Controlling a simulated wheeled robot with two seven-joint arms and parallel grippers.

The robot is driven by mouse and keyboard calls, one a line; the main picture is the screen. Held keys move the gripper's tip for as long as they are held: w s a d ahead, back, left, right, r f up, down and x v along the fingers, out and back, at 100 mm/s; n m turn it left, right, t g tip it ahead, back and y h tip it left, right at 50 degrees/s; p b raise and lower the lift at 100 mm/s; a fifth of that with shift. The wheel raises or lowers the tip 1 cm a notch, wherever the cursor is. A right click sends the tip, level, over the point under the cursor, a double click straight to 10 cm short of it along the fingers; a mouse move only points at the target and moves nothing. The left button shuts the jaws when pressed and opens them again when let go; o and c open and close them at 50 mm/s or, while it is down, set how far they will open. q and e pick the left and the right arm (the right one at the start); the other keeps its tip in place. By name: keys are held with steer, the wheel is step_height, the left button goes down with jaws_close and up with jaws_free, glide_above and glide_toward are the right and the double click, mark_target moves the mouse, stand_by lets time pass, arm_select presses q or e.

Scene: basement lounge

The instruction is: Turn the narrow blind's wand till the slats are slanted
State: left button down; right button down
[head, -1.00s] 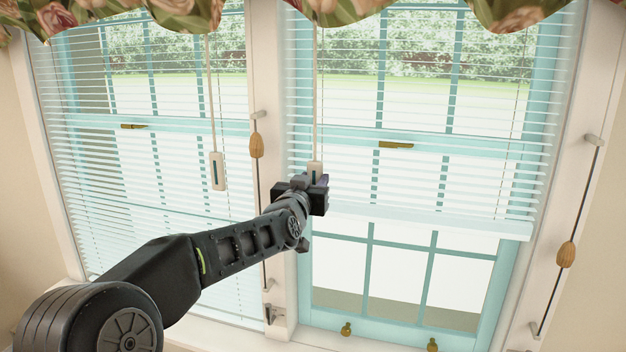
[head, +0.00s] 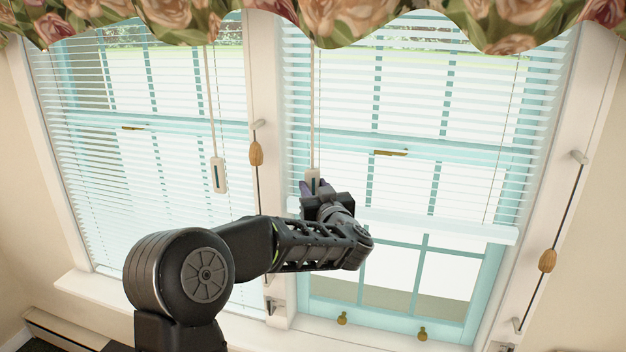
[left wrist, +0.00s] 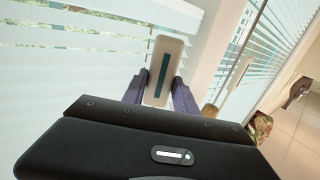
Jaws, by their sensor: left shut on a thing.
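Two white slatted blinds hang side by side; the left one (head: 150,170) looks narrower and hangs lower than the right one (head: 430,110). A thin wand with a pale handle bearing a teal stripe (head: 312,180) hangs at the right blind's left edge. My left gripper (head: 314,190) is shut on this handle, which shows between its dark fingers in the left wrist view (left wrist: 164,72). The window shows through gaps between the right blind's slats; their exact tilt is hard to judge. The left blind's similar wand handle (head: 218,175) hangs free. My right gripper is out of view.
A cord with a wooden knob (head: 256,154) runs down the post between the windows, close to my left arm. Another knob (head: 547,261) hangs at the far right. A floral valance (head: 400,25) crosses the top. A sill (head: 95,288) runs below.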

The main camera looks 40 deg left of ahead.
arm_select(q)
steer(key=shift+n+g+y, duration=0.3)
steer(key=shift+g, duration=0.1)
steer(key=shift+r, duration=0.1)
steer(key=c, duration=1)
jaws_free()
steer(key=shift+o, duration=0.2)
steer(key=shift+d, duration=0.1)
steer(key=shift+s+d, duration=0.2)
steer(key=shift+d, duration=0.1)
steer(key=b+v, duration=0.2)
steer(key=v, duration=0.5)
